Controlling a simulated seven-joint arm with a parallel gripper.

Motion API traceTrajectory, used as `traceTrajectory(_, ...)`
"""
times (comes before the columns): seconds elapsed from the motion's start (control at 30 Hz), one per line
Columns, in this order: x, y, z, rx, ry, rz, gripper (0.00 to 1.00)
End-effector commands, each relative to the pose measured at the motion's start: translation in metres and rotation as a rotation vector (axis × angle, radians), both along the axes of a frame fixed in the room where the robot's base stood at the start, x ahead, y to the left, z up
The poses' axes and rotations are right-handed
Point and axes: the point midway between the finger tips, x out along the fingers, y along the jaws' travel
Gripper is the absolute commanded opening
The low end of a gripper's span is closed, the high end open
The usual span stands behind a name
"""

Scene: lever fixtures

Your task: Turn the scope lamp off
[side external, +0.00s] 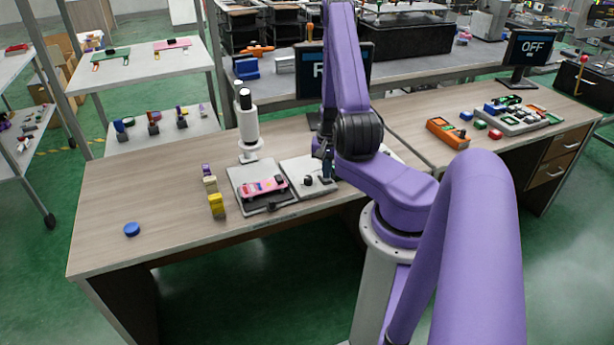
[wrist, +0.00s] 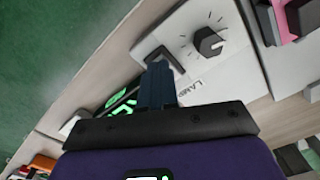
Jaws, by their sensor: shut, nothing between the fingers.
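The lamp panel (wrist: 222,75) is a light plate marked LAMP, with a round dark knob (wrist: 208,42) and tick marks around it. A dark-edged square fitting (wrist: 163,58) is beside the knob. My gripper (wrist: 158,68) is shut and empty, its blue fingertips over that fitting and covering part of it. I cannot tell whether they touch it. In the side view the panel's knob (side external: 308,181) is just left of my gripper (side external: 327,175), which is pointing down. The white scope (side external: 247,125) stands upright behind, to the left.
Yellow and purple blocks (side external: 216,204) and a blue disc (side external: 132,229) are farther left. A right-hand monitor (side external: 530,48) reads OFF; a nearer monitor is mostly hidden by my arm. The front-left tabletop is largely clear.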

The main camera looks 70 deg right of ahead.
Motion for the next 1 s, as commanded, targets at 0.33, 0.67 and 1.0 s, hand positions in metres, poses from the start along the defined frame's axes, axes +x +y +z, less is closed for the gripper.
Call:
traceTrajectory(0.33, 0.0, -0.001, -0.004, -0.003, -0.002, 0.0, 0.0)
traceTrajectory(0.67, 0.001, -0.001, 0.014, -0.004, -0.002, 0.0, 0.0)
traceTrajectory(1.0, 0.0, -0.001, 0.037, -0.003, -0.002, 0.0, 0.0)
